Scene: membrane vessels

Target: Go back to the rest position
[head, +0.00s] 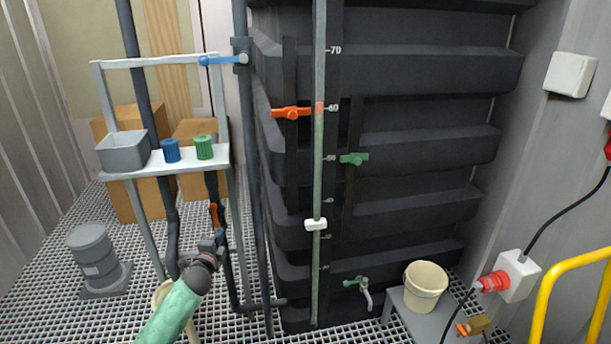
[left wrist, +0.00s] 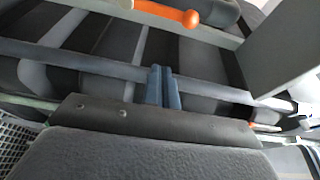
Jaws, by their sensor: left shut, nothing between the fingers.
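My left arm, with a green sleeve, comes up from the bottom left in the head view. Its gripper (head: 218,238) is in front of the pipes below the white shelf, just under a small orange valve handle (head: 214,215). In the left wrist view the blue-grey fingers (left wrist: 162,85) are together with nothing between them. An orange handle (left wrist: 165,13) with a round end shows at the top of that view, apart from the fingers. My right gripper is in neither view.
A white shelf stand (head: 190,163) carries a grey bin (head: 124,151) and blue and green caps. A large black tank (head: 420,120) with valves fills the middle. A bucket (head: 425,285) stands on a low stool at right, near a yellow rail (head: 545,300). Grating floor shows at left.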

